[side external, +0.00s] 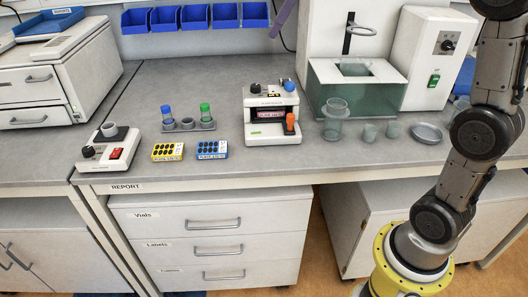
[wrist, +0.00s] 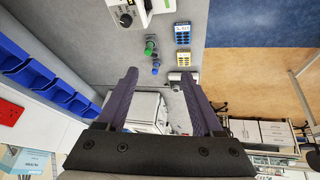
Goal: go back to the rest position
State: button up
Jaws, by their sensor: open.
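My gripper (wrist: 160,75) is open in the wrist view, its two purple fingers wide apart with nothing between them. It is high above the bench, with vials and keypads beyond its fingertips. In the side view only a purple finger (side external: 284,16) shows at the top edge, in front of the wall above the bench; the rest of the gripper is out of frame. A blue-capped vial (side external: 167,117) and a green-capped vial (side external: 206,115) stand upright in a small grey rack (side external: 188,127). My gripper touches none of these.
A yellow keypad (side external: 167,152) and a blue keypad (side external: 212,149) lie before the rack. A white machine (side external: 271,115) stands right of it, then a glass beaker (side external: 334,119), small cups and a dish (side external: 426,132). A small red-switch device (side external: 108,149) stands left. Blue bins (side external: 195,17) hang behind.

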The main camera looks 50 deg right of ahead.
jog(key=s+a+f+m, duration=0.1)
jog(key=s+a, duration=0.2)
jog(key=s, duration=0.4)
jog(key=s+a+f, duration=0.1)
jog(key=s+a, duration=0.2)
jog(key=s, duration=0.5)
jog(key=s+f+m+h, duration=0.1)
jog(key=s+f+m, duration=0.4)
jog(key=s+f, duration=0.6)
notch_tip(320, 180, down, 4)
jog(key=shift+s+d+r+h, duration=0.1)
jog(key=shift+s+d+h, duration=0.15)
jog(key=shift+s+h, duration=0.05)
